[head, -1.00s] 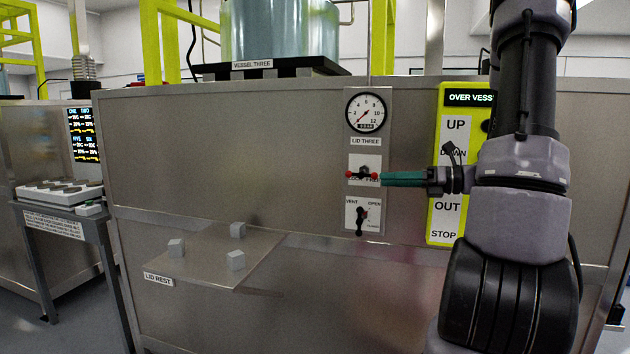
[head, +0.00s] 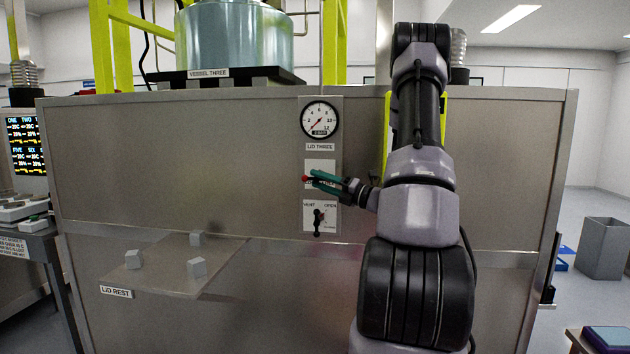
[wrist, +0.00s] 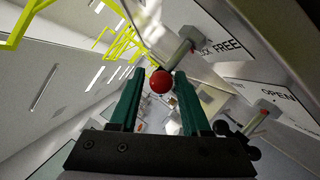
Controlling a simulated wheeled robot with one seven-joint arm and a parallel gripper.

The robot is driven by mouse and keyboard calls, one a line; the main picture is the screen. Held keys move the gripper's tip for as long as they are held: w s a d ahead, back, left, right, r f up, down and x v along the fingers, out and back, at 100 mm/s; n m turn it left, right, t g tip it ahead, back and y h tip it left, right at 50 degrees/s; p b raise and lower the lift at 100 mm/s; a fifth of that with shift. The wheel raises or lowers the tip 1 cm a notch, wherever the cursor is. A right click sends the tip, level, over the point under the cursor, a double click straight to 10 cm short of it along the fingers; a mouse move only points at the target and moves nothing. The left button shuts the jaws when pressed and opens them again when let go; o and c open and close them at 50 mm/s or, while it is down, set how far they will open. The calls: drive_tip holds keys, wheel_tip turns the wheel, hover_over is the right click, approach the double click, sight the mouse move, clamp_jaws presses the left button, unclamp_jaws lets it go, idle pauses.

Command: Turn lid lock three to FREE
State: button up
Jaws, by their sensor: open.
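Lid lock three is a small handle with a red ball end (head: 304,179), on a white plate (head: 318,165) below the LID THREE label. My gripper (head: 314,179) is open in front of the plate, and its green fingers hide much of the handle and the lettering. In the wrist view, a red ball (wrist: 160,81) shows at the gap between the fingertips of my gripper (wrist: 155,78). Neither finger is clearly shut on it. A grey handle part (wrist: 178,50) stands beyond the ball, beside the word FREE (wrist: 226,45).
The vent lever (head: 318,222) sits on its plate just below. A pressure gauge (head: 320,119) is above. The lid rest shelf (head: 170,262) with small grey blocks projects at lower left. A grey bin (head: 604,248) stands on the floor at right.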

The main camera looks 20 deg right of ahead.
drive_tip(key=shift+x, duration=0.8)
